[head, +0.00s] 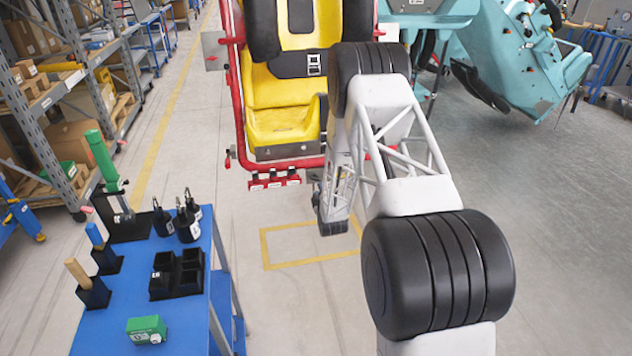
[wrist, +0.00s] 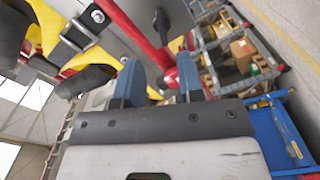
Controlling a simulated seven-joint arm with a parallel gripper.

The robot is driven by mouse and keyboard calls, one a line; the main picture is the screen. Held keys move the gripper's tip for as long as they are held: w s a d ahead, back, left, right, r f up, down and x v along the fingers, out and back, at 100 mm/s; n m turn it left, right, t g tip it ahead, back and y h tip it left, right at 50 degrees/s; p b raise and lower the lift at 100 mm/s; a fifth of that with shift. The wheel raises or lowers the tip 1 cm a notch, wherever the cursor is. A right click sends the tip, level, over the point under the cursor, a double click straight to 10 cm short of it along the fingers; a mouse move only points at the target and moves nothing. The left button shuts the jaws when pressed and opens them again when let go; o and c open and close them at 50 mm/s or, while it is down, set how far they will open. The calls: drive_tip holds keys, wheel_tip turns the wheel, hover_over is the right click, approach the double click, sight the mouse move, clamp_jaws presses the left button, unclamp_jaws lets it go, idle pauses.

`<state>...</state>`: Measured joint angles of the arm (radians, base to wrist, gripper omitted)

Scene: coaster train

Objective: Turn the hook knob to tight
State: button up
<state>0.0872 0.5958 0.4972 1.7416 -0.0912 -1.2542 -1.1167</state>
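The yellow seat (head: 282,125) of the coaster train stands in a red tube frame (head: 236,100) in the head view. A small red fitting (head: 228,158) sticks out at the frame's lower left. I cannot tell which part is the hook knob. In the wrist view, my gripper (wrist: 159,78) has two blue fingers standing apart, with nothing clearly held. A red tube (wrist: 135,32) runs behind the fingers, and a dark rounded part (wrist: 162,22) shows beyond them. Contact cannot be told. In the head view, my arm hides the gripper and the seat's right side.
A blue bench (head: 185,318) at lower left holds black holders (head: 176,274), dark weight-like pieces (head: 188,226) and a green box (head: 146,330). Shelving (head: 45,125) lines the left. Teal machinery (head: 520,60) stands at back right. Right floor is clear.

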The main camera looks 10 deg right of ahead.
sight(315, 178)
drive_tip(key=shift+f, duration=0.25)
drive_tip(key=shift+w, duration=0.15)
drive_tip(key=shift+w, duration=3.75)
drive_tip(key=c, duration=0.6)
drive_tip(key=shift+c, duration=0.2)
